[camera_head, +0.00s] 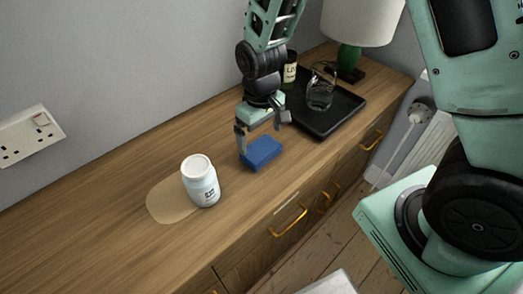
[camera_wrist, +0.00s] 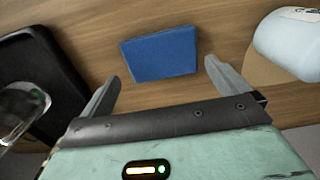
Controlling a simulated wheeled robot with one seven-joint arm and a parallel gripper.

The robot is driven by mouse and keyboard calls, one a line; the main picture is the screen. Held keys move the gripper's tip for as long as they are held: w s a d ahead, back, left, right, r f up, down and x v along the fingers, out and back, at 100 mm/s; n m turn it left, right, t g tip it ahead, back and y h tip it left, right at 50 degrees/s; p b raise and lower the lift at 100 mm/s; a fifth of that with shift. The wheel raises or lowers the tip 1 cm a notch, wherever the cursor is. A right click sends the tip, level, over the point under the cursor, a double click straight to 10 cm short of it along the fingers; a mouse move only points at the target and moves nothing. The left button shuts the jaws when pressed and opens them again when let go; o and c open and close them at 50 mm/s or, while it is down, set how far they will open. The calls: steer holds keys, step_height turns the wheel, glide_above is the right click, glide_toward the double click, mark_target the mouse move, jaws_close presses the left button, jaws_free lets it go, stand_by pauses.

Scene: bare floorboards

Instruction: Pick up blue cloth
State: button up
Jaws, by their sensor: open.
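The blue cloth (camera_head: 262,153) is a small folded block lying on the wooden cabinet top (camera_head: 110,180). It also shows in the wrist view (camera_wrist: 160,55), flat on the wood. My gripper (camera_head: 264,140) hangs just above the cloth in the head view, pointing down. In the wrist view its two fingers (camera_wrist: 160,80) are spread wide and empty, with the cloth just ahead of the gap between their tips. The gripper hides a little of the cloth's back side in the head view.
A white jar (camera_head: 203,184) stands left of the cloth on a tan oval mat (camera_head: 165,202). A lamp (camera_head: 352,40) stands at the far end. The wall runs behind.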

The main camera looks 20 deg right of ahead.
mark_target(261, 148)
step_height(261, 148, down, 4)
steer(key=shift+s, duration=0.15)
steer(key=c, duration=0.6)
step_height(261, 148, up, 10)
stand_by(0.4)
